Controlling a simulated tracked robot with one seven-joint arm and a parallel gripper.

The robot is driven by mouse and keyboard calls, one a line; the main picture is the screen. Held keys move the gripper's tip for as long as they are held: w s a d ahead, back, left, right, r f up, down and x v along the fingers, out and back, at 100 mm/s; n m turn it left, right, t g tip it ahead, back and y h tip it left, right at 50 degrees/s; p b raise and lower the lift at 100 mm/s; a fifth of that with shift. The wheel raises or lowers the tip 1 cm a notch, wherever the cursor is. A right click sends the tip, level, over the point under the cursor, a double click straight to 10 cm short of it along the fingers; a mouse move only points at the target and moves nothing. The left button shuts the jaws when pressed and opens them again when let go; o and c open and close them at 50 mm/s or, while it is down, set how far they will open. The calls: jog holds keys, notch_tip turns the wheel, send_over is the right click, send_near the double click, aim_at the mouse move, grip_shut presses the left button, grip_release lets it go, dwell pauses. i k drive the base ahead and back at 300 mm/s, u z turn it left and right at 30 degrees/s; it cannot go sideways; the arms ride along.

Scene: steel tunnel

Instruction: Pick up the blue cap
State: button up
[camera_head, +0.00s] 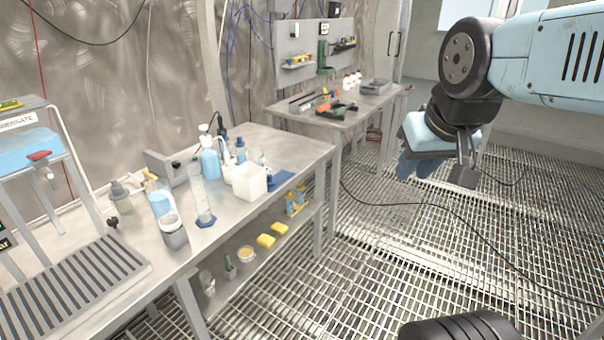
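I cannot tell for certain which item is the blue cap. On the steel bench, a clear bottle with a dark blue top (240,144) stands behind a white square container. A flat blue item (281,179) lies right of that container. My gripper (440,172) hangs in the air at the upper right, pointing down, well away from the bench. Its dark grey finger shows on the right. Darker blue shapes (410,165) show below its light blue body on the left; I cannot tell whether they are part of the gripper or something held.
The bench (292,146) also bears a wash bottle (209,160), a clear cylinder (200,195) and the white container (250,182). Yellow items (266,240) lie on its lower shelf. A tool table (345,118) stands behind. A black cable crosses the open grated floor (400,240).

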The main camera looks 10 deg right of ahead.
aim_at(271, 181)
jog(key=z, duration=0.6)
jog(key=i, duration=1.25)
jog(key=u, duration=1.7)
